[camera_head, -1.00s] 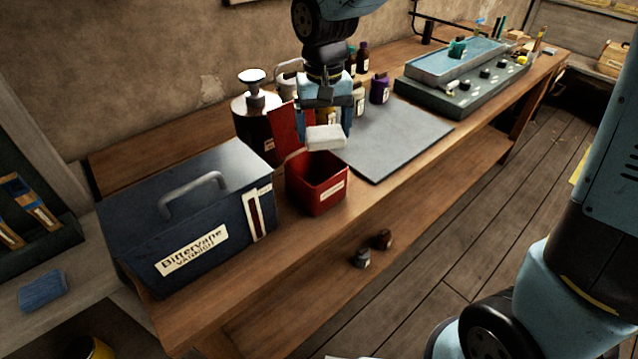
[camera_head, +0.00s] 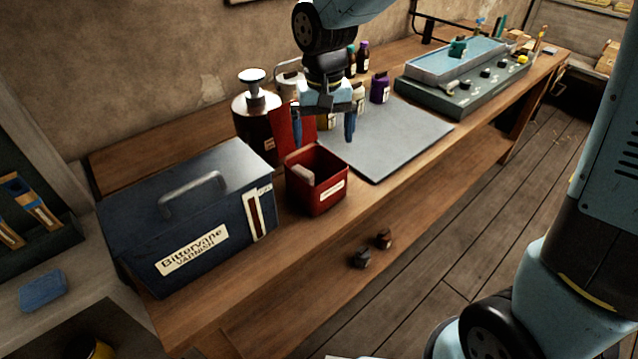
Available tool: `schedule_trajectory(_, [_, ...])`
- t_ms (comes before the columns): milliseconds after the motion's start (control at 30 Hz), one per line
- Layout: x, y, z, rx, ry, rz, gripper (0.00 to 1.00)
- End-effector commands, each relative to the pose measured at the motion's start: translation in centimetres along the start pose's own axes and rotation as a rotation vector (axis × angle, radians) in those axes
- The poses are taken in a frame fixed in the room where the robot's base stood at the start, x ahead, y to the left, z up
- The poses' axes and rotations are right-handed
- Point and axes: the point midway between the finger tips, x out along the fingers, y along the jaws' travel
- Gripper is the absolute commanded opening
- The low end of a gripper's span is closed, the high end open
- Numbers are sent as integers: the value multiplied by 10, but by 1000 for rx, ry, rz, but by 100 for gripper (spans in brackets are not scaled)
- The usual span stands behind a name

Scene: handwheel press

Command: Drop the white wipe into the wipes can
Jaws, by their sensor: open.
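The white wipe (camera_head: 303,173) lies inside the open red can (camera_head: 318,196), against its left inner side, partly hidden by the can's walls. The red can stands on the wooden bench with its red lid (camera_head: 287,128) raised at the back. A small pale label is on its front. My gripper (camera_head: 324,134) is above and behind the can, open and empty, with its fingers spread apart and pointing down. The fingers are clear of the wipe.
A dark blue varnish box (camera_head: 190,215) with a handle stands left of the can. A dark canister (camera_head: 256,125), small bottles (camera_head: 379,88) and a grey mat (camera_head: 395,137) are behind and to the right. A control panel (camera_head: 465,85) is farther back.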

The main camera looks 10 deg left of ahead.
Motion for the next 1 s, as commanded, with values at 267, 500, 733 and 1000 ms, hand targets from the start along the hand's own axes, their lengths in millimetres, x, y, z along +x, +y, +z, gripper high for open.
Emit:
schedule_trajectory(267, [-34, 0, -1, 1, 5, -1, 100])
schedule_trajectory(500, [-83, 0, 0, 0, 5, -2, 100])
schedule_trajectory(733, [-119, 0, 0, 1, 3, -1, 100])
schedule_trajectory(1000, [-136, 0, 0, 1, 1, 0, 100])
